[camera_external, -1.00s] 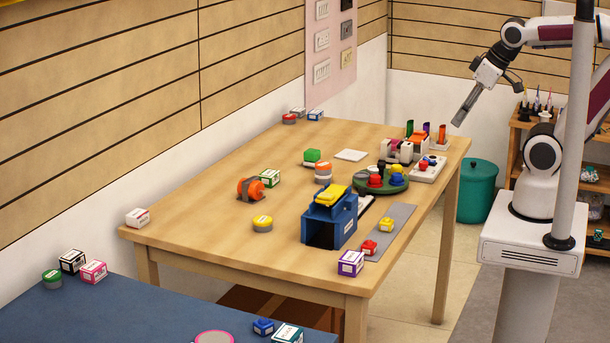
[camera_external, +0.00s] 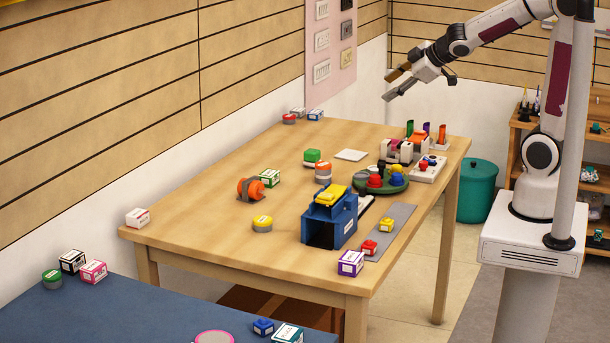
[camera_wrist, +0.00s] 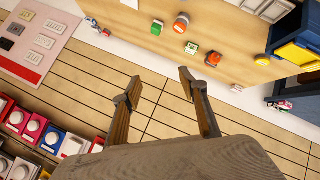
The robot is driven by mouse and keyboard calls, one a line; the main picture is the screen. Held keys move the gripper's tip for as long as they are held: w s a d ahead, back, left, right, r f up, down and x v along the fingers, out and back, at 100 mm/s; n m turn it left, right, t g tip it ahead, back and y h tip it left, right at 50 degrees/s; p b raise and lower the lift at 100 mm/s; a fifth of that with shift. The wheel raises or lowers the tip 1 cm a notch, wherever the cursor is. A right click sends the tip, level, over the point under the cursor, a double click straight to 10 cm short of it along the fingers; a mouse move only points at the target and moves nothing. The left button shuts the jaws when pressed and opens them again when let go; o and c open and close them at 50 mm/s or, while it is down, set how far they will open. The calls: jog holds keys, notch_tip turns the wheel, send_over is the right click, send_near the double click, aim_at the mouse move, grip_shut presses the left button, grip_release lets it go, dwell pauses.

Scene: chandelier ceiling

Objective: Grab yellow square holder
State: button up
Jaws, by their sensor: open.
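A yellow squarish piece (camera_external: 330,195) sits on top of a blue box-like stand (camera_external: 343,222) near the table's front right; it also shows at the right edge of the wrist view (camera_wrist: 298,53). A smaller yellow block (camera_external: 386,225) sits on a grey strip to the right of the stand. I cannot tell for sure which one is the holder. My gripper (camera_external: 391,86) is open and empty, high above the table's far right part, well away from both. In the wrist view its two fingers (camera_wrist: 160,78) are spread with nothing between them.
The table (camera_external: 215,235) holds a yellow-topped round tin (camera_external: 262,223), an orange part (camera_external: 250,189), a green round tray (camera_external: 381,187) with knobs, and a white-and-red rack (camera_external: 402,151). A red block (camera_external: 369,248) and purple-and-white box (camera_external: 351,263) stand near the front right. The front left tabletop is mostly clear.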

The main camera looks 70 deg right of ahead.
jog(key=w+a+f+n+y, duration=0.35)
jog(key=w+f+n, duration=0.2)
jog(key=w, duration=0.25)
jog(key=n+g+y, duration=0.7)
jog(key=g+y, duration=0.2)
jog(key=y, duration=0.3)
send_near(387, 222)
jog(key=shift+w+a+h, duration=0.15)
jog(key=shift+w+a, duration=0.05)
jog(key=shift+w, duration=0.3)
jog(key=shift+w+a+h, duration=0.1)
jog(key=shift+w+a, duration=0.15)
jog(key=shift+w, duration=0.2)
jog(key=shift+s+g, duration=0.5)
jog(key=shift+s, duration=0.1)
jog(key=shift+x, duration=1.35)
